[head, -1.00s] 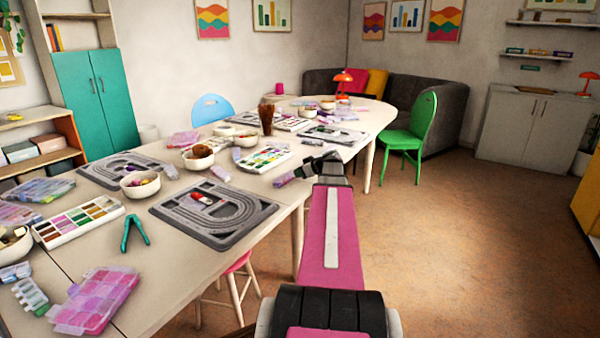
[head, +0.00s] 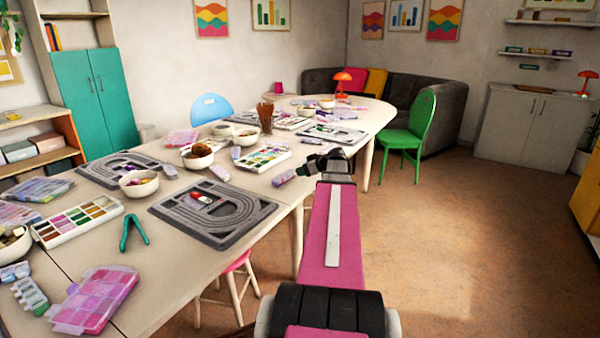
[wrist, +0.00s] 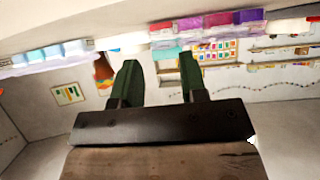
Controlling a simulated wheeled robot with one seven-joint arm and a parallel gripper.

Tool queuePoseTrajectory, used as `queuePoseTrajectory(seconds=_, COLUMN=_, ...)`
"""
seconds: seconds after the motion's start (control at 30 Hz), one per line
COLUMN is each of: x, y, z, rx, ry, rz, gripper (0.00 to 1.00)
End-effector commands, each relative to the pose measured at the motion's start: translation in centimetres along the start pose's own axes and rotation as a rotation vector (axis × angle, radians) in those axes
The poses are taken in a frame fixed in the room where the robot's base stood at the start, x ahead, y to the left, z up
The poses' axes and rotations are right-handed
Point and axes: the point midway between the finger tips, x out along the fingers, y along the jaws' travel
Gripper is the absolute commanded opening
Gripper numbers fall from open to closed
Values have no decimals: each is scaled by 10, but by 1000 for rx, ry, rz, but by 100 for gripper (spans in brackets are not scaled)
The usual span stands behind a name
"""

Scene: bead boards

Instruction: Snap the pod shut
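Several small pods lie on the long table (head: 165,282). A pale strip-like pod with green in it (head: 30,296) lies at the front left and looks open, though it is small. A closed-looking pale pod (head: 14,272) lies just behind it. A purple-tinted pod (head: 283,178) lies near the table's right edge, left of my gripper. My gripper (head: 325,161) is raised beside that edge, far from the front-left pods. In the wrist view its two dark green fingers (wrist: 160,66) stand apart with nothing between them.
Grey bead boards (head: 232,232), bowls (head: 139,184), a palette box (head: 78,221), teal pliers (head: 133,231) and a pink divided case (head: 95,300) crowd the table. A pink stool (head: 238,262) stands under its edge. A green chair (head: 410,135) is farther back. Floor on the right is clear.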

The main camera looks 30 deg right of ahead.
Motion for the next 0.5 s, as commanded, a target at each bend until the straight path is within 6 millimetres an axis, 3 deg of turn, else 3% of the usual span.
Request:
queuePoseTrajectory(seconds=0.23, x=-50, y=-1, z=0, rx=0, ry=0, rz=2, gripper=39)
queuePoseTrajectory(seconds=0.5, x=-79, y=0, z=0, rx=0, ry=0, rz=1, gripper=39)
